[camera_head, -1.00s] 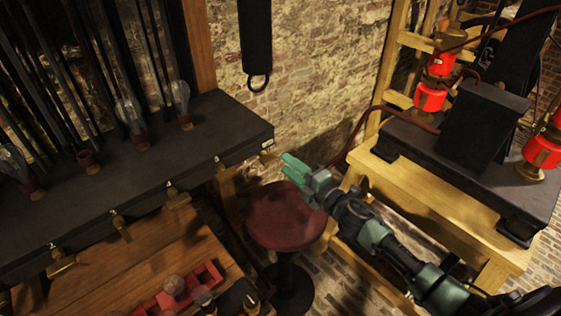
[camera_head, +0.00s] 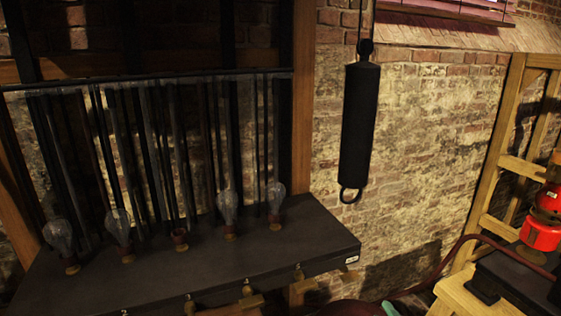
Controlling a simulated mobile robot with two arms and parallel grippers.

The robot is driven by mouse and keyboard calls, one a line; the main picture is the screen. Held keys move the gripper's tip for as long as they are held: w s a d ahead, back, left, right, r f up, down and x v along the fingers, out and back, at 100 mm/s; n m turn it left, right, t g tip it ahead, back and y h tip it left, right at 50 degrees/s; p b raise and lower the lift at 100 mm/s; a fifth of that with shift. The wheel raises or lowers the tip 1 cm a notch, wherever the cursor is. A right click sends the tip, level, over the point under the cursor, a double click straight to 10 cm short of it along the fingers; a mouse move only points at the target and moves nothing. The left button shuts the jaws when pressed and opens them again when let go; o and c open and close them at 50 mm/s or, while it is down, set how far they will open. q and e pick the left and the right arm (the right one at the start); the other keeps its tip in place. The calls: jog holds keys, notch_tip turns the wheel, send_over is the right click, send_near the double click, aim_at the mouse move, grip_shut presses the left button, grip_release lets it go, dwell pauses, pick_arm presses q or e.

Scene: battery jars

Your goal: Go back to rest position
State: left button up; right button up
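My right gripper (camera_head: 350,309) shows only as a sliver of green fingertip at the bottom edge, in front of the dark red stool area. The rest of it and its arm are below the picture, so I cannot see whether it is open or shut. My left gripper is not in view. No object is visible in a gripper.
A black bench (camera_head: 205,262) with several glass bulbs (camera_head: 228,207) stands at the left, brass fittings along its front. A black cylinder (camera_head: 359,125) hangs on the brick wall. At the right are a wooden frame (camera_head: 495,190) and a red device (camera_head: 541,232).

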jog(key=s+a+f+m+g, duration=0.2)
jog(key=s+f+m+g, duration=0.15)
jog(key=s, duration=0.65)
jog(key=s+a+f+m+g, duration=0.2)
jog(key=s+m+g, duration=0.25)
jog(key=s, duration=0.55)
jog(key=s+a+f+m+g, duration=0.25)
jog(key=s+m+g, duration=0.2)
jog(key=s, duration=0.55)
notch_tip(320, 180, down, 28)
jog(key=s+n+g+b, duration=0.1)
jog(key=b, duration=0.1)
jog(key=s+d+f+g+b, duration=0.1)
jog(key=s+d+f+b, duration=0.1)
jog(key=s+f, duration=1.5)
notch_tip(320, 180, down, 2)
jog(key=shift+s+d+f+h, duration=0.15)
jog(key=shift+d+h, duration=0.15)
jog(key=shift+d, duration=0.35)
jog(key=shift+s+n+g, duration=0.15)
jog(key=shift+n+g, duration=0.1)
